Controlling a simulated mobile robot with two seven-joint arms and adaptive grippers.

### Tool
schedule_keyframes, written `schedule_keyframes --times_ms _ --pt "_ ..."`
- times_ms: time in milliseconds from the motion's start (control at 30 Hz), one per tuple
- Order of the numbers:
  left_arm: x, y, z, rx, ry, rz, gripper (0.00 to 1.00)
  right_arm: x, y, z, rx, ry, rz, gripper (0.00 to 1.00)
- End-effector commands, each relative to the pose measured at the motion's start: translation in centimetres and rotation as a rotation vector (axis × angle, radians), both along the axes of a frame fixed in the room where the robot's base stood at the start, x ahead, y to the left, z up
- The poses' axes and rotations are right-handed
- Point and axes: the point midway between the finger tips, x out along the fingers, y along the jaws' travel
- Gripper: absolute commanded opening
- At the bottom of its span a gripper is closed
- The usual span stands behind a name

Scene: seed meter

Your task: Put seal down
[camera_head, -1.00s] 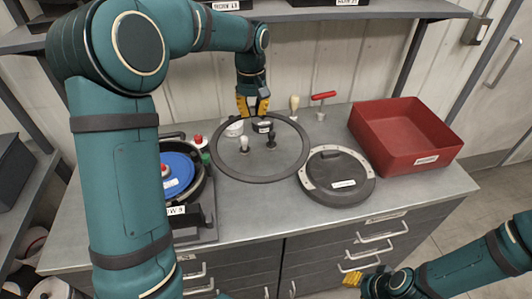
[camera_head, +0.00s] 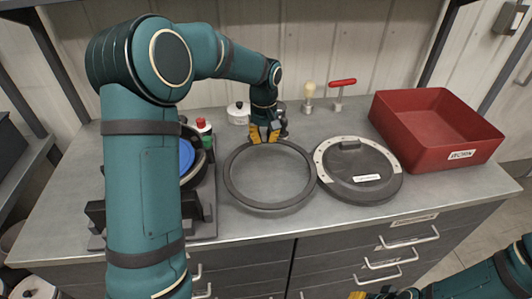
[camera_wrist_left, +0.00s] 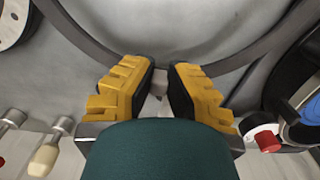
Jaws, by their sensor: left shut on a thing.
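The seal is a large dark grey ring (camera_head: 268,207) in the middle of the counter in the head view. It looks level and at or just above the countertop; I cannot tell whether it fully touches. My left gripper (camera_head: 266,135) is shut on its back edge, fingers pointing down. In the left wrist view, the seal (camera_wrist_left: 75,33) curves across the top behind the yellow fingers (camera_wrist_left: 160,80), with a small pale piece between the tips. The fingers partly hide the held part. My right gripper (camera_head: 366,295) is cut off at the bottom edge.
A round dark lid (camera_head: 375,192) lies close to the seal's right. A red bin (camera_head: 440,155) stands at the back right. A device with a blue disc (camera_head: 187,157) is on the left, behind my arm. Small-handled tools (camera_head: 309,95) stand at the back.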

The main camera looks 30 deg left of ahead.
Motion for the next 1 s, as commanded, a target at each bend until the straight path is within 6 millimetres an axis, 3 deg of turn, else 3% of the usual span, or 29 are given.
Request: schedule_keyframes --times_ms 400,733,767,800,1000 --pt "0.0 0.0 -5.2 0.001 0.001 0.000 0.00 0.3 0.0 -1.4 -0.001 -0.007 -0.002 0.38" --pt "0.0 0.0 -5.4 0.001 -0.001 -0.001 0.00 0.3 0.0 -1.4 -0.001 -0.008 -0.002 0.38" --pt "0.0 0.0 -5.4 0.001 -0.001 -0.001 0.21 0.3 0.0 -1.4 -0.001 -0.008 -0.002 0.38" --pt "0.0 0.0 -5.3 0.001 -0.001 -0.001 0.35 0.3 0.0 -1.4 -0.001 -0.008 -0.002 0.38" --pt "0.0 0.0 -5.3 0.001 -0.001 -0.001 0.36 0.3 0.0 -1.4 -0.001 -0.008 -0.002 0.38"
